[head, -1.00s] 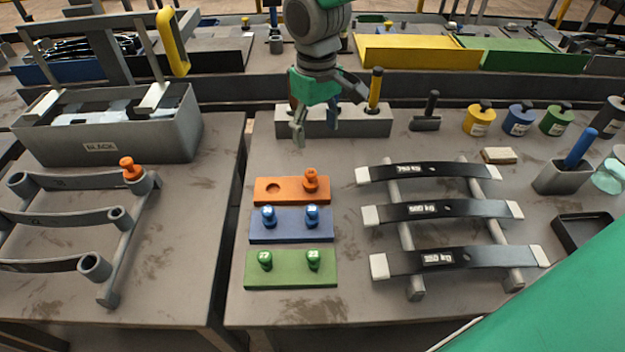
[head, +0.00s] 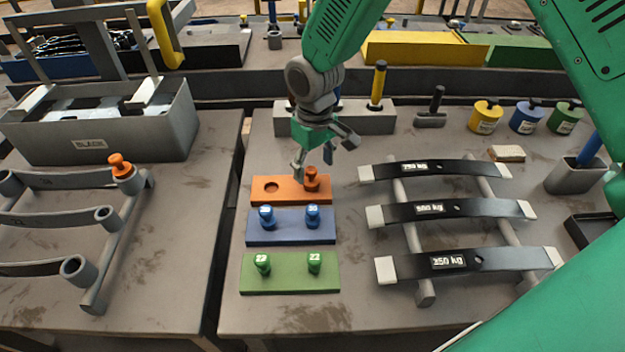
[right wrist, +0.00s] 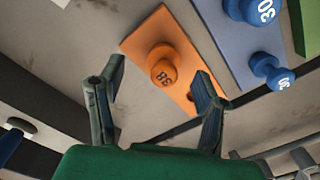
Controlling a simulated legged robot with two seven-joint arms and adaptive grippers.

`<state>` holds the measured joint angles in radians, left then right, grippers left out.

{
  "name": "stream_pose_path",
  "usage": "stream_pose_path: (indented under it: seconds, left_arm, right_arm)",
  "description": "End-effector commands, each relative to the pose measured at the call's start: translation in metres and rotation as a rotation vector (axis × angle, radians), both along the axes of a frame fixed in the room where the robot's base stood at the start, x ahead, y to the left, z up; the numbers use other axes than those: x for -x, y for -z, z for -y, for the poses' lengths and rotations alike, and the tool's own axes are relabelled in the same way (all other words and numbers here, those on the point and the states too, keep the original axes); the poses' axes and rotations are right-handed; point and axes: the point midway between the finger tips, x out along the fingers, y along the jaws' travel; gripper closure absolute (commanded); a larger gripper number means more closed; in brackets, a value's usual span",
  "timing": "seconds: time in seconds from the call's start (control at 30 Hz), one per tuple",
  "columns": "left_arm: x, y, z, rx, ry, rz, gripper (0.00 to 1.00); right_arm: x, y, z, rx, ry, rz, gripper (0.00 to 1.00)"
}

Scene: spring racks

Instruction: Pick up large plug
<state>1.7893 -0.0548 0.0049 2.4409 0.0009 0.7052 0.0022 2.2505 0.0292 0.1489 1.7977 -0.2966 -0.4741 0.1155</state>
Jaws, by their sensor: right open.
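The large plug is an orange plug (head: 311,179) standing upright in the right hole of the orange holder (head: 278,197). The holder's left hole is empty. In the right wrist view the orange plug (right wrist: 162,66) is marked 38 and shows between the fingertips. My right gripper (head: 322,158) is open and empty, just behind and above the plug, with its fingers on either side in the wrist view. I cannot tell whether a finger touches it. A second orange plug (head: 120,165) sits in the end of a spring at the left. My left gripper is out of view.
A blue holder (head: 290,239) and a green holder (head: 289,286), each with two plugs, lie in front. A grey block (head: 350,118) with upright handles stands behind the gripper. Black weight-labelled springs (head: 420,209) lie on a rack to the right.

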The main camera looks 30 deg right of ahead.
Motion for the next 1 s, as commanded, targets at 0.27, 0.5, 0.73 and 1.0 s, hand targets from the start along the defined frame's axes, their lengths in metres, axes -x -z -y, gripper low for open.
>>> stream_pose_path:
  seconds: [0.27,0.5,0.73,1.0]
  left_arm:
    - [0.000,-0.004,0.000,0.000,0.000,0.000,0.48]
    - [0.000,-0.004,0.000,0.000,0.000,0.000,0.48]
    - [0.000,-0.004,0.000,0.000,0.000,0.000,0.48]
    - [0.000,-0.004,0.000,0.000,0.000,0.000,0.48]
  right_arm:
    - [-0.003,0.040,-0.001,0.002,-0.001,-0.003,0.41]
    - [-0.004,0.049,0.000,0.000,-0.001,0.001,0.41]
    - [-0.004,0.049,0.000,0.000,-0.001,0.000,0.83]
    - [-0.004,0.049,0.001,0.001,0.000,-0.001,0.90]
